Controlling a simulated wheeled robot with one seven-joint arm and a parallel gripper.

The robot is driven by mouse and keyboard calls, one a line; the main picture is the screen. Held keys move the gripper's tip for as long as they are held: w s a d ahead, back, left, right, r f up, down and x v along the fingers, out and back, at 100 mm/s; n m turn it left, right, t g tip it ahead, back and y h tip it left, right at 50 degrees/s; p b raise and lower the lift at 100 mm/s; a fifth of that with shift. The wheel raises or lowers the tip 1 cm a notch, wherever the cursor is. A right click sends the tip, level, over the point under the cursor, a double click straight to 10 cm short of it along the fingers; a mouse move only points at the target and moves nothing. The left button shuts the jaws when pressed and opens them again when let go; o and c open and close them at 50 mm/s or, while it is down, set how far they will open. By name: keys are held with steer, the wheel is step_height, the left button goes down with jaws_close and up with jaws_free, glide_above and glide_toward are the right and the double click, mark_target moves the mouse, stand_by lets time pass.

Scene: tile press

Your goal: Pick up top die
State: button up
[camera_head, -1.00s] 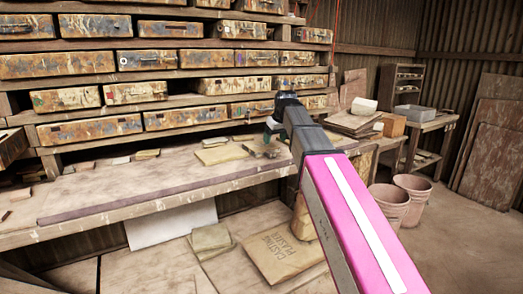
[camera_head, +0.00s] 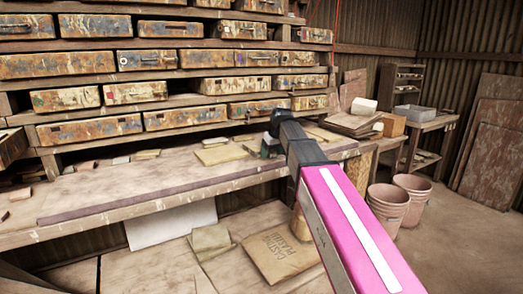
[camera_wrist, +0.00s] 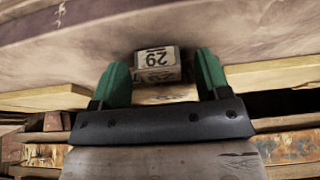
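In the wrist view a small pale die (camera_wrist: 155,58) marked "29" shows between the fingertips. A second marked face (camera_wrist: 154,75) shows just below it in the picture; I cannot tell whether it belongs to the same die or to another one in a stack. My gripper (camera_wrist: 163,62) has two green fingers, spread open, with a gap on each side of the die. In the head view my gripper (camera_head: 266,149) is over the back of the workbench (camera_head: 150,185), and my arm hides the dies there.
Shelves of worn drawers (camera_head: 195,118) rise behind the bench. A flat yellowish slab (camera_head: 221,154) lies left of my gripper. Buckets (camera_head: 388,206) stand on the floor at right.

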steer(key=c, duration=1)
jaws_close()
steer(key=shift+r, duration=0.15)
